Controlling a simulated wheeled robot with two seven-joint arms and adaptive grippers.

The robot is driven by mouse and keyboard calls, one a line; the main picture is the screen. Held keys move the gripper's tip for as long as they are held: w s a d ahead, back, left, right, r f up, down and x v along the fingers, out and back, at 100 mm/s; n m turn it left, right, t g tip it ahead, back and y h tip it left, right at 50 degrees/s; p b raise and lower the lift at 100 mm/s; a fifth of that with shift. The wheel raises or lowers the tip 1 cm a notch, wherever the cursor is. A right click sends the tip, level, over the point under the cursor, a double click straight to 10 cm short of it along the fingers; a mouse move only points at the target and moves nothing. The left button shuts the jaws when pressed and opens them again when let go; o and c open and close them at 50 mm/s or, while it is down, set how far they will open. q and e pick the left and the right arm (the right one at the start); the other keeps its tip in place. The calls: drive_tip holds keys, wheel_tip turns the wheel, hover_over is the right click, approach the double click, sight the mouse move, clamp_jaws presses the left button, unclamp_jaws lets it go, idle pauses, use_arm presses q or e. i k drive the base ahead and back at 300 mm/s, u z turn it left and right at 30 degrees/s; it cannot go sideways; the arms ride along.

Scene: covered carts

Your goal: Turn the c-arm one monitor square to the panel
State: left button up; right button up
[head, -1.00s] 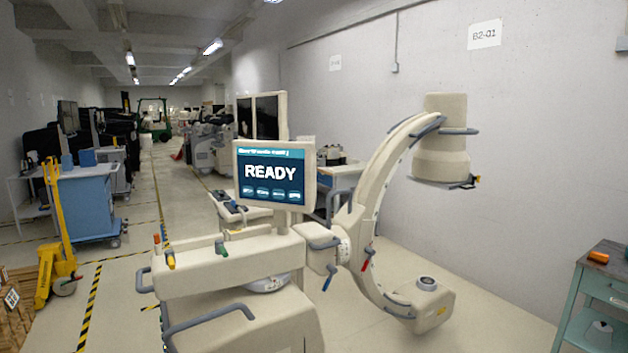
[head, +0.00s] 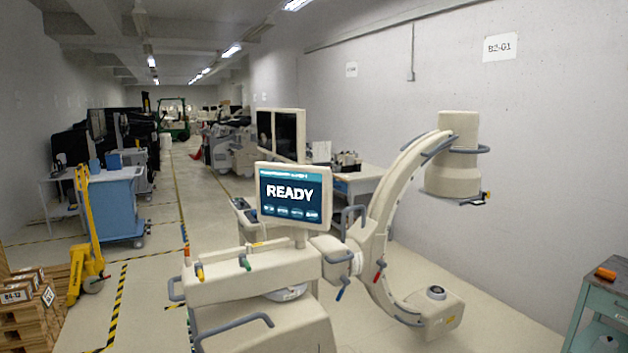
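The c-arm monitor (head: 292,196) is lit and reads READY. It stands on a short post above the cream c-arm base (head: 262,325), its screen facing roughly toward me and a little left, with its right edge showing. The base's upper panel (head: 235,275) carries orange, yellow and green knobs. A grey handle (head: 235,329) is on the lower front. The curved c-arm (head: 395,190) rises to the right of the monitor. Neither of my grippers is in view.
Two dark screens (head: 277,134) stand behind the monitor. A teal cart (head: 600,305) is at the right edge. A yellow pallet jack (head: 87,250), blue cabinet (head: 115,208) and wooden pallets (head: 30,310) are at the left. An aisle runs back between them.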

sight(300, 198)
drive_tip(key=z, duration=0.45)
drive_tip(key=i, duration=1.05)
drive_tip(key=z, duration=0.3)
drive_tip(key=i, duration=1.25)
drive_tip(key=u, duration=0.3)
